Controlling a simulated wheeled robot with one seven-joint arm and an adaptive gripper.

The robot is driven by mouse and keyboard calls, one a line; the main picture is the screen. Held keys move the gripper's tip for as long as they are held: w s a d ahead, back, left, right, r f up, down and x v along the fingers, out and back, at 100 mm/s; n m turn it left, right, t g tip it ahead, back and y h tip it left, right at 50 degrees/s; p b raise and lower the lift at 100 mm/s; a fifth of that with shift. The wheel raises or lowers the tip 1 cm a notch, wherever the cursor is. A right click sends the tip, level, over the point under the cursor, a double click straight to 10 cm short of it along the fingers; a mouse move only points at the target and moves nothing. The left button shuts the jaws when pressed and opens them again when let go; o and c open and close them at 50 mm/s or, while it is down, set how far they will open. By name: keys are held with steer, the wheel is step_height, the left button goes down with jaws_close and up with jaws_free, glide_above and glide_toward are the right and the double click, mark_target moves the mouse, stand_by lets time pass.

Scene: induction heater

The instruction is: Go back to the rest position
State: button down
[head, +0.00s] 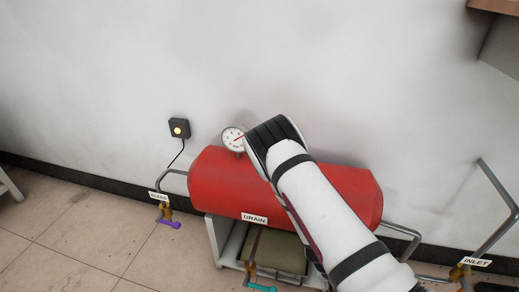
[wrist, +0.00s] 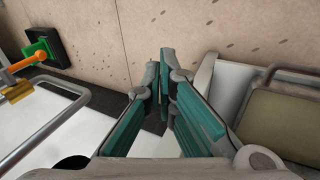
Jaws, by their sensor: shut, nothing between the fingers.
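My gripper (wrist: 164,65) shows in the wrist view, its two teal-padded fingers drawn together at the tips with nothing between them.
A round gauge (head: 233,138) tops the tank. A black wall box with a yellow light (head: 179,129) is at left. A purple-handled valve (head: 168,222), a turquoise handle (head: 262,288) and the INLET pipe (head: 490,235) stick out around the tank. Open floor (head: 80,230) lies at left.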

steer(key=w+a+r+y, duration=0.4)
steer(key=a+r, duration=0.5)
steer(key=r, duration=0.5)
steer(key=s+a+r+y, duration=0.1)
steer(key=a+r, duration=0.1)
steer(key=r, duration=0.6)
steer(key=s+a+r+y, duration=0.1)
steer(key=a+r+y, duration=0.15)
steer(key=r, duration=0.55)
steer(key=s+d+r+n, duration=0.2)
steer(key=s+r+n, duration=0.1)
steer(key=s+r, duration=1.5)
steer(key=s+d+r+h, duration=0.2)
steer(key=s+d+r, duration=0.15)
steer(key=s, duration=0.45)
step_height(320, 180, up, 34)
steer(key=t+p, duration=0.4)
steer(key=p, duration=2.8)
steer(key=shift+w+a+n+t, duration=0.2)
steer(key=shift+a+n+t, duration=0.05)
steer(key=shift+n+t, duration=0.15)
